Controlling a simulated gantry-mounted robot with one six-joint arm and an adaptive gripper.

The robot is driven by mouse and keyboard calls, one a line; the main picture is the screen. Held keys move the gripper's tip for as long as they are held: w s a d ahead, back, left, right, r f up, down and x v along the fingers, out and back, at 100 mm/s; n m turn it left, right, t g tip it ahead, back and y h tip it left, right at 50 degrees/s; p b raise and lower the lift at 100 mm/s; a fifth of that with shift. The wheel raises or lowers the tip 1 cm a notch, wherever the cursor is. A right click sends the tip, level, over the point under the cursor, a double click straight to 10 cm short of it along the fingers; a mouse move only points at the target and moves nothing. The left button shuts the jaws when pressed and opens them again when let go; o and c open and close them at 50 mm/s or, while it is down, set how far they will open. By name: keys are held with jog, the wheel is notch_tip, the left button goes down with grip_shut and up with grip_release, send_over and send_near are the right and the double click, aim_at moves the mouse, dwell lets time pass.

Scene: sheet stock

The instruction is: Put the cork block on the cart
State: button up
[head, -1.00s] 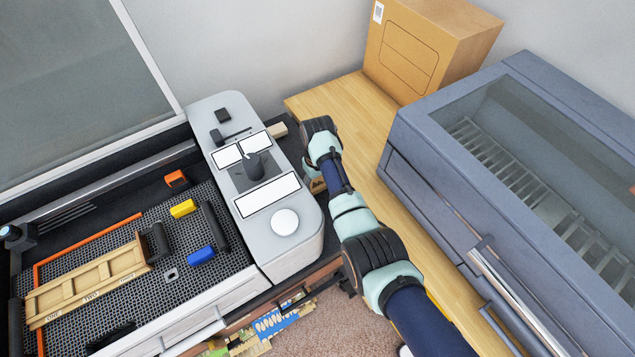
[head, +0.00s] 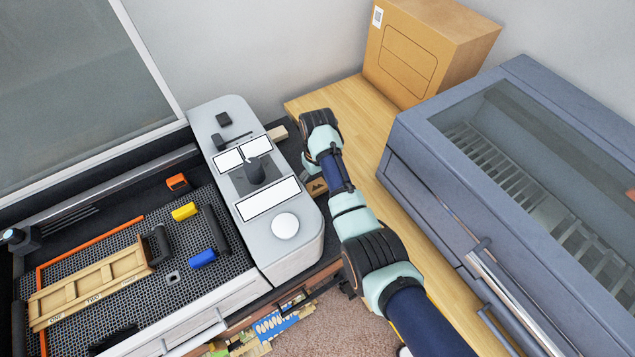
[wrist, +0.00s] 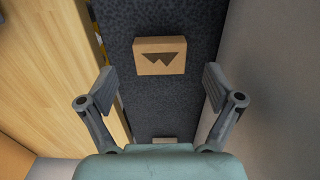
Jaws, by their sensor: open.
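A brown block with a dark zigzag mark, which looks like the cork block (head: 317,187), lies on a dark strip between the grey machine and a wooden top. It also shows in the wrist view (wrist: 160,56), ahead of my gripper (wrist: 160,88). My gripper is open and empty, its two fingers spread to either side below the block in the picture, not touching it. In the head view my wrist hides most of the gripper. I cannot tell for sure which piece is the cart; the wooden top (head: 350,110) is a light surface right of the strip.
A pale block (head: 278,132) lies farther back on the dark strip. A cardboard box (head: 405,55) stands at the back of the wooden top. A blue-grey glass-lidded machine (head: 440,170) is on the right. The grey machine's control panel (head: 285,225) borders the strip's left side.

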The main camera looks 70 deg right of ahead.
aim_at(317, 187)
notch_tip(317, 187, up, 8)
jog(key=p, duration=0.1)
jog(key=shift+r, duration=0.25)
